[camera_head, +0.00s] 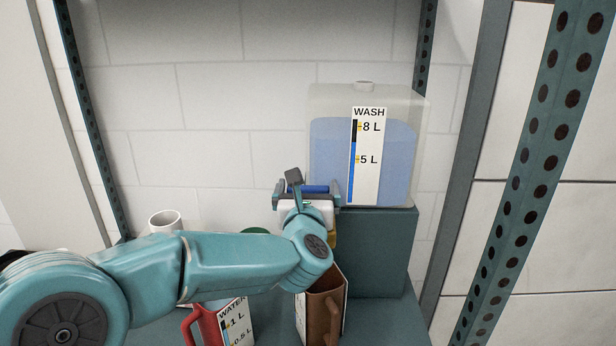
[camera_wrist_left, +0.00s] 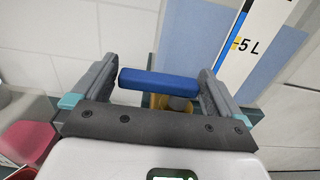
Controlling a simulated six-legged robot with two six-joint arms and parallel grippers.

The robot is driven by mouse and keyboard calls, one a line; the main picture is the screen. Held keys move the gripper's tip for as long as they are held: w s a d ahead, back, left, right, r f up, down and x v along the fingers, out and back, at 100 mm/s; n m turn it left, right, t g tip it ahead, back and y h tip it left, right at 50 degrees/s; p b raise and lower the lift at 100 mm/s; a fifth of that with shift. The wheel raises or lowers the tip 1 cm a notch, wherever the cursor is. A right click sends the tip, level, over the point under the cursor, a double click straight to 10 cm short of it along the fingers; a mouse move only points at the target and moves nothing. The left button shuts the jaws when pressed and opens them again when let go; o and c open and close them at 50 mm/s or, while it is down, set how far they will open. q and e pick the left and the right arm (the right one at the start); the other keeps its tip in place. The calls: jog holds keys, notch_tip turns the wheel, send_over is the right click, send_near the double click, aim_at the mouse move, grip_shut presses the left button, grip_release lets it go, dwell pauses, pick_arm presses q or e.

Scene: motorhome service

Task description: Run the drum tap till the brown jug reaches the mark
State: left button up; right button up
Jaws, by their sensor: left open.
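The tap's blue handle (camera_wrist_left: 160,84) lies between the two fingers of my left gripper (camera_head: 308,190). A yellow tap body (camera_wrist_left: 178,105) shows below the handle. The brown jug (camera_head: 325,308) stands low in front of the block, partly behind my left arm. Its liquid level and mark are not visible. My right gripper is not in view.
A red jug (camera_head: 208,326) labelled WATER stands left of the brown jug, partly hidden by my arm. A white mug (camera_head: 165,220) and a green item (camera_head: 256,231) sit behind my arm. Perforated teal posts (camera_head: 545,150) frame the shelf.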

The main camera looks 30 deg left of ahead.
pick_arm(q)
jog(key=shift+x, duration=1.4)
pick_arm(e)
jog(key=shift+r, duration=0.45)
